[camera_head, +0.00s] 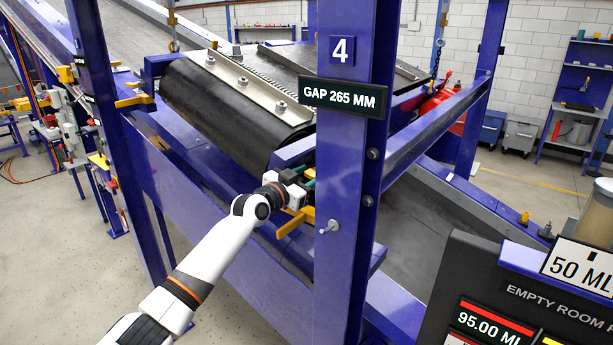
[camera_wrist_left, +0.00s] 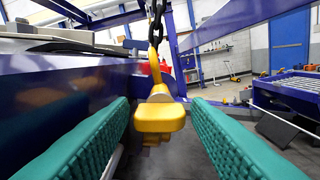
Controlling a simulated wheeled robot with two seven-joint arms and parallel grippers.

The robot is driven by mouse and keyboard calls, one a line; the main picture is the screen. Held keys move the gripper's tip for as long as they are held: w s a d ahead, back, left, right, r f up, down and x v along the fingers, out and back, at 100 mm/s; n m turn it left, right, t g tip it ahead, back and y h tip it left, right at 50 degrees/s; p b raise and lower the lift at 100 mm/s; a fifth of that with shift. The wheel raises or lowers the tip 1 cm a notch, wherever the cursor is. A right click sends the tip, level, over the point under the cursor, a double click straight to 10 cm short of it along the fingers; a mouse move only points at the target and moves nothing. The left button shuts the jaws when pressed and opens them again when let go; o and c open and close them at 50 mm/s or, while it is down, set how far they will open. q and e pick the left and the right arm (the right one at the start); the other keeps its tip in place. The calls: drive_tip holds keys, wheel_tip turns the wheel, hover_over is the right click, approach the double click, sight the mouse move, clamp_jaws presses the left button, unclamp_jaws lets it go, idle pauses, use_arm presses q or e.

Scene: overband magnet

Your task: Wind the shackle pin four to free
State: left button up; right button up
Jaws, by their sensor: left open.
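The yellow shackle pin (camera_wrist_left: 160,118) shows its broad flat head toward me in the left wrist view, below a yellow shackle (camera_wrist_left: 155,65) on a dark chain (camera_wrist_left: 157,18). My left gripper (camera_head: 309,178) is beside the blue post marked 4 in the head view. Its green pads stand apart on either side of the pin head in the left wrist view, with visible space at both sides. The gripper is open and empty. In the head view, the post hides what lies beyond the fingertips. My right gripper is not in view.
The blue post (camera_head: 345,240) with the 4 plate (camera_head: 341,50) and a "GAP 265 MM" sign (camera_head: 343,97) stands right of my gripper. A yellow bracket (camera_head: 291,222) sits just below it. The magnet's black belt (camera_head: 215,115) is behind. A dark display panel (camera_head: 480,270) fills the lower right.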

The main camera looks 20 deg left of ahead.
use_arm(q)
drive_tip(key=shift+c, duration=0.2)
drive_tip(key=c, duration=0.7)
drive_tip(key=shift+o, duration=0.2)
drive_tip(key=shift+f+n+b, duration=0.15)
drive_tip(key=shift+n+b, duration=0.4)
drive_tip(key=shift+n, duration=0.75)
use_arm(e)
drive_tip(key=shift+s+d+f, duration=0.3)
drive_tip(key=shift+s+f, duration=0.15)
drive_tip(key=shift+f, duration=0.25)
use_arm(q)
drive_tip(key=o, duration=0.7)
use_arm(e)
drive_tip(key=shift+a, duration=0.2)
use_arm(q)
drive_tip(key=shift+a, duration=0.1)
